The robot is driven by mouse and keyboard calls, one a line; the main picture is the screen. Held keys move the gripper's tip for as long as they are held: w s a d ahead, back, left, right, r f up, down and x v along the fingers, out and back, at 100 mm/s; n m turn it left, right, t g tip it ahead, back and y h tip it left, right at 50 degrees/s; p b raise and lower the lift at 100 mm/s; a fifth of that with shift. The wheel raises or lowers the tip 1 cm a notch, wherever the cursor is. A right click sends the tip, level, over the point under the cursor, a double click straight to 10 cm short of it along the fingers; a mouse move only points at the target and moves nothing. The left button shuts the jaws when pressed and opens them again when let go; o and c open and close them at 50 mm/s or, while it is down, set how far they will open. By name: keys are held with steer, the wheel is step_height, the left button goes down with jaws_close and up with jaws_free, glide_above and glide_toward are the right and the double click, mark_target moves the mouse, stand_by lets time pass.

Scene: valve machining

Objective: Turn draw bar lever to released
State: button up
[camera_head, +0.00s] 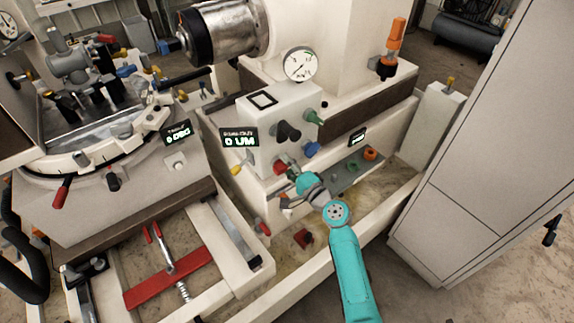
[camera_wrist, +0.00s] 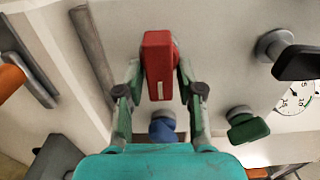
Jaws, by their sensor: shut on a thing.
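A red lever handle (camera_head: 280,168) sticks out low on the front of the white machine head housing (camera_head: 268,115). I cannot read a label naming it as the draw bar lever. In the wrist view the red handle (camera_wrist: 158,52) is a blocky grip with a small white mark on its face. My gripper (camera_wrist: 160,75) has one finger on each side of this handle and is shut on it. In the head view my gripper (camera_head: 288,177) is at the handle, and its fingers are partly hidden.
A blue knob (camera_head: 311,149), a green knob (camera_head: 314,117) and a black knob (camera_head: 288,131) stick out close by. A dial gauge (camera_head: 300,64) sits above. A grey tray (camera_head: 358,170) with small parts lies to the right. A tall cabinet (camera_head: 480,170) stands right.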

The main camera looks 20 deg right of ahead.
steer(key=shift+a+f, duration=0.1)
steer(key=shift+f, duration=0.05)
steer(key=o, duration=0.9)
steer(key=v, duration=1.2)
steer(key=shift+s, duration=0.1)
